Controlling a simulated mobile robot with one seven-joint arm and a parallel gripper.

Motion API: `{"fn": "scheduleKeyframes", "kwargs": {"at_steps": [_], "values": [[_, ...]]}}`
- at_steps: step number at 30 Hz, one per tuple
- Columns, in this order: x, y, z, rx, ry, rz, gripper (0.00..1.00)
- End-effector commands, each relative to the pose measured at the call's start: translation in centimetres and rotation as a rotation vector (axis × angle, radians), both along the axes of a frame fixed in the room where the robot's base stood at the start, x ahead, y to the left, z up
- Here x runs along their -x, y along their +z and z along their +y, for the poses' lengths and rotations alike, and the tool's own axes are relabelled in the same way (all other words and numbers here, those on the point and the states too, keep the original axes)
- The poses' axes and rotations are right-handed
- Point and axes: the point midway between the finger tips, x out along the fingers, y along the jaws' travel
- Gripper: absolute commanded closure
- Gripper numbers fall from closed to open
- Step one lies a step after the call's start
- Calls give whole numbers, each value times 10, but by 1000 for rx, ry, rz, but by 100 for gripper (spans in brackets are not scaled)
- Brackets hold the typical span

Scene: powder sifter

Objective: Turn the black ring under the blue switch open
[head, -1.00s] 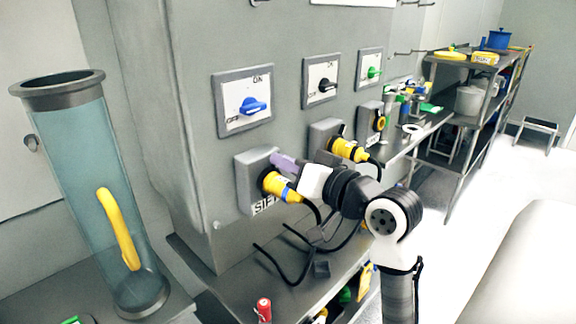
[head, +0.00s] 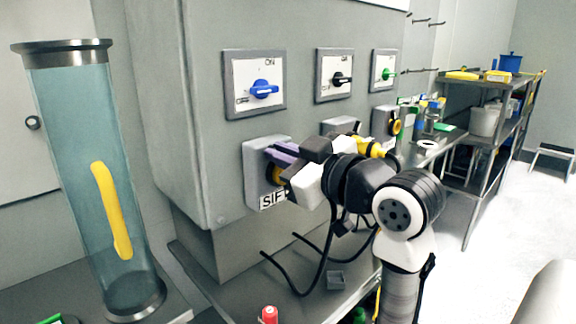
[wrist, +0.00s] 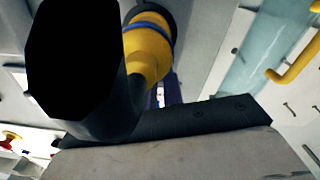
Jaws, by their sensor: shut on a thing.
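The blue switch (head: 264,90) is on a white plate in the upper left of the grey cabinet. Below it, the grey socket box (head: 254,194) holds a yellow plug (head: 276,175), mostly hidden behind my gripper in the head view. In the wrist view the yellow plug (wrist: 147,52) with its blue band runs up to the dark ring (wrist: 160,12) at the socket. My gripper (head: 276,152) has its purple fingers at the socket's upper front, shut on the black ring. The exact contact is hidden.
A second yellow plug (head: 370,147) is right of my gripper, partly behind my arm. Black cables (head: 290,285) hang onto the metal shelf below. A clear tube (head: 75,150) with a yellow piece stands at left. Black (head: 341,79) and green (head: 387,73) switches are further right.

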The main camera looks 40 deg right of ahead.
Motion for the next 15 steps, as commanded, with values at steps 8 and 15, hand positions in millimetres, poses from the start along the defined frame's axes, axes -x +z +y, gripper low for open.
{"fn": "scheduleKeyframes", "kwargs": {"at_steps": [8, 15], "values": [[0, -4, 6, 132, 0, -9, 100], [1, -4, 7, 175, 0, -14, 100]]}}
